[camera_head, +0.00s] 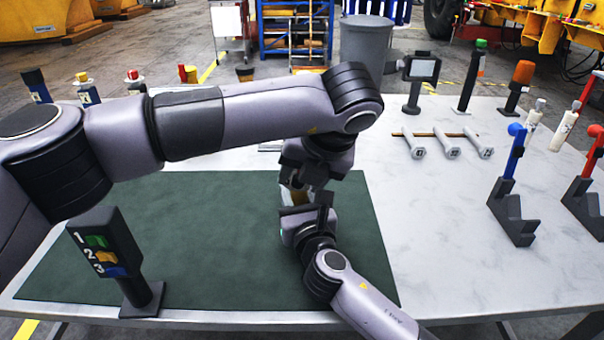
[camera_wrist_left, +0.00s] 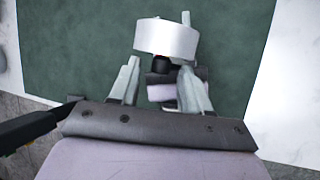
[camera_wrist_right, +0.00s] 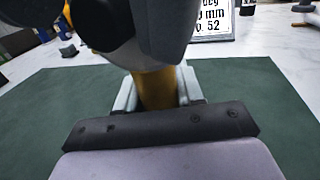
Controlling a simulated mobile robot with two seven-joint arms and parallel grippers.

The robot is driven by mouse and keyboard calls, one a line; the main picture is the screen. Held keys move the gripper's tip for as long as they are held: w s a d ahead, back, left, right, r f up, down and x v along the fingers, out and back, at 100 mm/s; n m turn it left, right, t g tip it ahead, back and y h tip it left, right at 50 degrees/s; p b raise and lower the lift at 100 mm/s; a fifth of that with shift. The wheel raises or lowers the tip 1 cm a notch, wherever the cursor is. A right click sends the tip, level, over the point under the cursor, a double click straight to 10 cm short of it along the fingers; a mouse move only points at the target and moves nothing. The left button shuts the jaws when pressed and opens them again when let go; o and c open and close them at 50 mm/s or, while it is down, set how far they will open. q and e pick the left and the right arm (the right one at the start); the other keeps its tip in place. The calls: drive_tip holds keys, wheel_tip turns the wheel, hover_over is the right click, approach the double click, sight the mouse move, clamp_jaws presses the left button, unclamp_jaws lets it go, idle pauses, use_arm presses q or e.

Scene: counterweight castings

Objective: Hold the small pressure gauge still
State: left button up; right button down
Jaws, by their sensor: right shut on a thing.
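The small pressure gauge is mostly hidden by my grippers. A short silver drum (camera_wrist_left: 167,38), which I take to be its case, shows in the left wrist view with a dark part below it. In the right wrist view a brass-coloured stem (camera_wrist_right: 155,88) stands between the fingers of my right gripper (camera_wrist_right: 157,90), which is shut on it. In the head view a brass-coloured bit (camera_head: 291,195) shows between the two hands. My left gripper (camera_wrist_left: 158,80) points down close above, its fingers apart; no firm hold shows.
A green mat (camera_head: 200,220) lies on the pale table. A stand with buttons numbered 1, 2, 3 (camera_head: 106,250) is at front left. A screen on a post (camera_head: 421,68), three grey-headed pieces (camera_head: 452,146) and red and blue lever stands (camera_head: 512,205) are at right. The mat's left part is clear.

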use_arm(q)
drive_tip(key=shift+r, duration=0.1)
drive_tip(key=v, duration=1.2)
use_arm(e)
drive_tip(key=c, duration=0.6)
unclamp_jaws()
drive_tip(key=shift+s, duration=0.1)
